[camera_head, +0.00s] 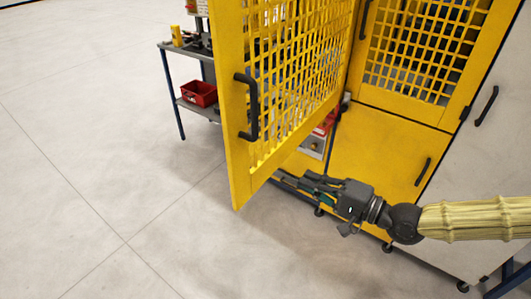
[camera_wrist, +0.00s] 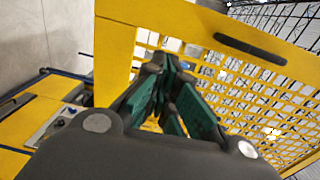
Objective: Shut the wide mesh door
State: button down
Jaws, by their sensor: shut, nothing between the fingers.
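The wide yellow mesh door (camera_head: 242,165) stands open in the head view, swung out from the yellow cabinet. Its black handle (camera_head: 250,107) is on the outer face near the free edge. My gripper (camera_head: 290,178) is shut and empty, low by the door's bottom edge on the cabinet side. In the wrist view the door's yellow frame (camera_wrist: 115,60) and mesh fill the space beyond my gripper (camera_wrist: 168,75). A dark bar, probably a handle (camera_wrist: 249,49), shows on the frame there. I cannot tell whether the fingertips touch the door.
The cabinet's lower yellow panel (camera_head: 375,160) and another mesh door (camera_head: 420,50) are at the right. A workbench with a red bin (camera_head: 199,94) stands behind the open door. The grey floor (camera_head: 90,150) at the left is clear.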

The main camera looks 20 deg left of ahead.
notch_tip(320, 180, up, 2)
jog(key=p, duration=0.6)
send_near(256, 148)
jog(key=x, duration=0.4)
jog(key=shift+w+a+r, duration=0.1)
jog(key=shift+a, duration=0.3)
jog(key=shift+p+x, duration=0.35)
jog(key=shift+x, duration=0.75)
